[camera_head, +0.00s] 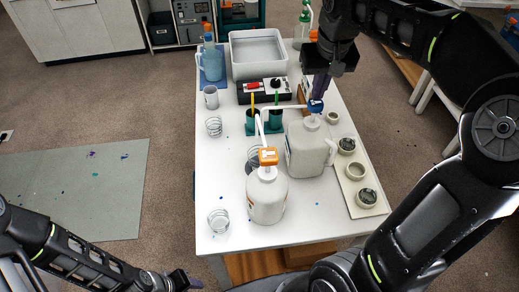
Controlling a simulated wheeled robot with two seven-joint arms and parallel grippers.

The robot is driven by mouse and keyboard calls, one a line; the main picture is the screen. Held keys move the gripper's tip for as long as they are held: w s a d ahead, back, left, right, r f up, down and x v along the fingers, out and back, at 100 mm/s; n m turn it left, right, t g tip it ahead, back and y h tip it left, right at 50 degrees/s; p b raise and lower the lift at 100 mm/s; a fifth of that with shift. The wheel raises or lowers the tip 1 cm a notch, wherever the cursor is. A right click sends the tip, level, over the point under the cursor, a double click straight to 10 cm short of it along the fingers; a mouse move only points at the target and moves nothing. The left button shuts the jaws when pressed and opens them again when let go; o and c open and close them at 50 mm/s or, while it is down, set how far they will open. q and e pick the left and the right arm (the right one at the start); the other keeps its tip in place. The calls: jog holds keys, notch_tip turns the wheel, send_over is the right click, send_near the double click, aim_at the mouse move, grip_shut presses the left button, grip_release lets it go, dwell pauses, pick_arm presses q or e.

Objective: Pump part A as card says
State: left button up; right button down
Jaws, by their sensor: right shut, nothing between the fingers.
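Two pale jugs with pumps stand on the white table. The larger jug (305,150) has a blue pump head (315,105) with a long white spout pointing left. The other jug (266,197), nearer to me, has an orange pump head (268,156). I cannot read which is part A. My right gripper (319,96) points down with its fingers shut and empty, right over the blue pump head; it touches it or is very close. My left gripper (192,283) is low at the front left, off the table, its jaws unclear. I cannot make out a card.
Teal holders (252,122) with sticks stand behind the jugs. A tray (357,196) with round moulds lies right.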

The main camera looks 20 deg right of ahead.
aim_at(316, 103)
jog(key=shift+f+b, duration=0.45)
jog(key=shift+f, duration=0.2)
jog(key=shift+f+b, duration=1.3)
jog(key=shift+f, duration=0.4)
jog(key=shift+r, duration=0.1)
notch_tip(316, 103, up, 3)
jog(key=p, duration=0.2)
jog(key=shift+p, duration=0.4)
jog(key=shift+r, duration=0.35)
jog(key=shift+f, duration=0.2)
